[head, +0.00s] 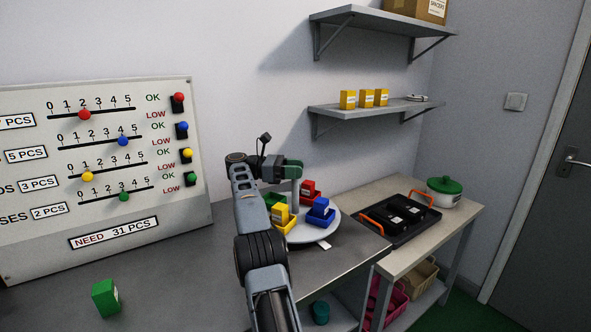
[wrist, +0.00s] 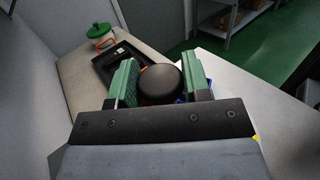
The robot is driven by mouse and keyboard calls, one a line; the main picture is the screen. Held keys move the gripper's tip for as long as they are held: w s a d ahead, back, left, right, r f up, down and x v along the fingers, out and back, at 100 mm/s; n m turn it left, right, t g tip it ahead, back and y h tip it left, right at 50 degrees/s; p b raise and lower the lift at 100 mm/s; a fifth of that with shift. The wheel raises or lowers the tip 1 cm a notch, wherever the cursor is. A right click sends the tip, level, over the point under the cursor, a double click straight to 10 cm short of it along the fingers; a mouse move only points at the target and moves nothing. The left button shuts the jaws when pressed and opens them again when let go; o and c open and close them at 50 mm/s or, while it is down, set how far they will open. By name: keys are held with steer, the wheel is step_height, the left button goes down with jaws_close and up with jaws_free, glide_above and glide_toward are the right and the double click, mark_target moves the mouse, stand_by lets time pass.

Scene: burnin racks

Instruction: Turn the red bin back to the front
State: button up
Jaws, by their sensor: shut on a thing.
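A round pale turntable (head: 300,237) on the grey bench holds colored bins. The red bin (head: 311,197) is at its back, the blue bin (head: 319,222) at the right, the yellow bin (head: 283,225) at the front left and the green bin (head: 271,197) at the left, partly behind my arm. My gripper (wrist: 160,85) is over the turntable's middle, its green pads closed on a round black knob (wrist: 161,84). In the wrist view the knob hides most of the turntable. Bits of blue and yellow show beside my gripper.
A black tray (head: 402,222) with orange handles and a green-lidded pot (head: 444,191) stand on the right table. A slider board (head: 100,170) leans at the left. A green box (head: 106,298) sits at the front left. Shelves (head: 375,107) are on the wall above.

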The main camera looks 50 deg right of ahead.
steer(key=o, duration=1.2)
steer(key=shift+o, duration=0.2)
steer(key=shift+r+p, duration=0.4)
steer(key=shift+r, duration=0.15)
steer(key=shift+s+a+r, duration=0.1)
steer(key=shift+r, duration=0.5)
steer(key=shift+s+a+r, duration=0.1)
steer(key=shift+r, duration=0.5)
steer(key=s+a+r+b, duration=0.8)
steer(key=s+a+r, duration=0.1)
steer(key=shift+s+a+r, duration=0.15)
steer(key=shift+s+r, duration=0.1)
steer(key=shift+s, duration=0.15)
